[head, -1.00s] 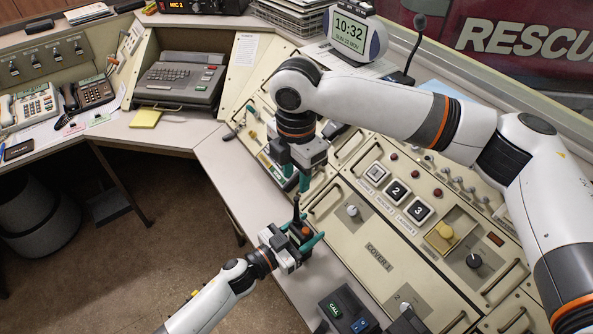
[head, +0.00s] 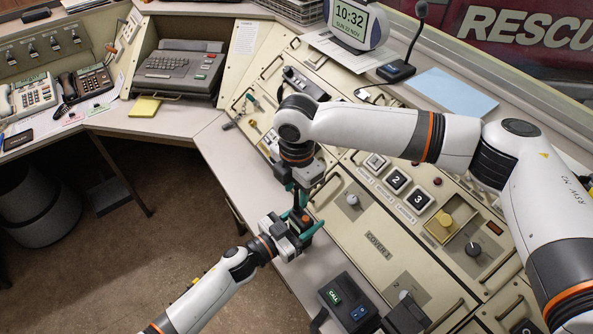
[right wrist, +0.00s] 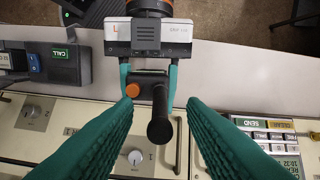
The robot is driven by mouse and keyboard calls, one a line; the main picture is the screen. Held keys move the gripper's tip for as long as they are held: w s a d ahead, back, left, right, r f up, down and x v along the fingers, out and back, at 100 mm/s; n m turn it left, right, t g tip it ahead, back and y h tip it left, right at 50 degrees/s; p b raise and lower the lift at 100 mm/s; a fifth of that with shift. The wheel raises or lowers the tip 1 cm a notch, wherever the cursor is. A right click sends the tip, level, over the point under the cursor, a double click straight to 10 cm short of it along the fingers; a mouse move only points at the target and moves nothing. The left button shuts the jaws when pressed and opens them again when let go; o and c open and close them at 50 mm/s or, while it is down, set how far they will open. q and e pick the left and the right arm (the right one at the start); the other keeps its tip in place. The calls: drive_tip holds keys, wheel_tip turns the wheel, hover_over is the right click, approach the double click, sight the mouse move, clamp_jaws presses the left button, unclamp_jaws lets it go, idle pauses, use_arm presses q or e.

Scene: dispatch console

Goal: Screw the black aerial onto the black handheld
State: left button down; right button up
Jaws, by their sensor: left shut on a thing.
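My left gripper (head: 300,234) is shut on the black handheld (right wrist: 149,76), which has an orange knob (right wrist: 132,90). It holds the handheld up near the console's front edge. The black aerial (right wrist: 159,122) stands up from the handheld beside the knob, pointing toward the right wrist camera. How far it is seated cannot be told. My right gripper (right wrist: 160,104) is open, one teal finger on each side of the aerial with gaps between. In the head view the right gripper (head: 300,198) is just above the handheld, and its fingers mostly hide the aerial.
The sloping console panel (head: 362,222) with handles, knobs and numbered buttons lies right of the grippers. A black box with a green CALL label (head: 345,302) stands at the front. A telephone (head: 82,88) and keyboard machine (head: 180,72) are farther back. Open floor lies left.

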sight(297, 207)
drive_tip(key=shift+f, duration=1.75)
drive_tip(key=shift+c, duration=0.6)
clamp_jaws()
drive_tip(key=m, duration=0.5)
drive_tip(key=shift+m, duration=0.4)
drive_tip(key=m, duration=0.4)
drive_tip(key=shift+o, duration=0.4)
unclamp_jaws()
drive_tip(key=shift+r, duration=0.1)
